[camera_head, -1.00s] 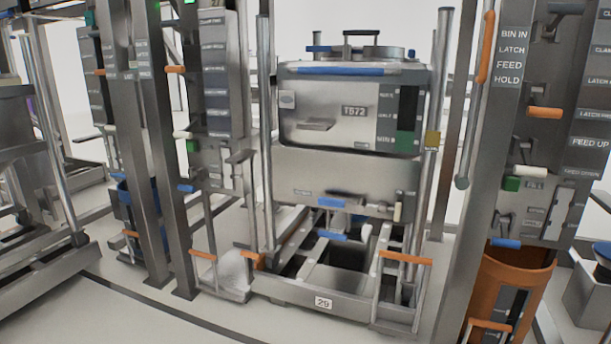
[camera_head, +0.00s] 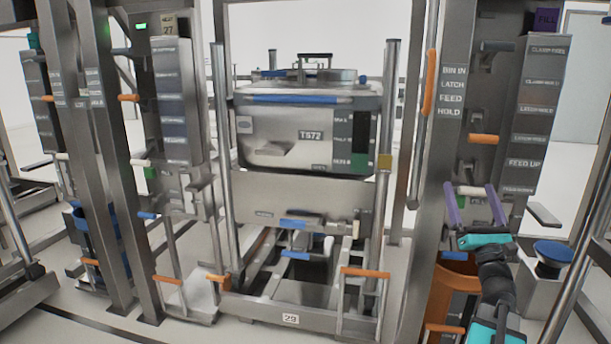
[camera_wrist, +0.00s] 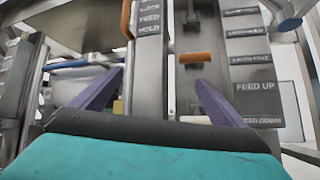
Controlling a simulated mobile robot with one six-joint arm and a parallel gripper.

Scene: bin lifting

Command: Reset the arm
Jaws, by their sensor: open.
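My gripper (camera_head: 473,211) has two purple fingers and a teal body. It shows at the lower right of the head view, in front of the right-hand control column (camera_head: 490,130). The fingers are apart and nothing is between them. In the wrist view my gripper (camera_wrist: 160,100) points at the column with the orange handle (camera_wrist: 195,58) and the FEED UP label. My arm runs down from it to the bottom edge of the head view. I cannot tell whether a finger touches the white handle behind it.
A steel bin marked T572 (camera_head: 310,136) stands in the lifting frame at centre. An orange container (camera_head: 452,290) is partly hidden by my arm. An upright orange handle (camera_head: 429,83) is on the right post. Pale floor is open at the lower left.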

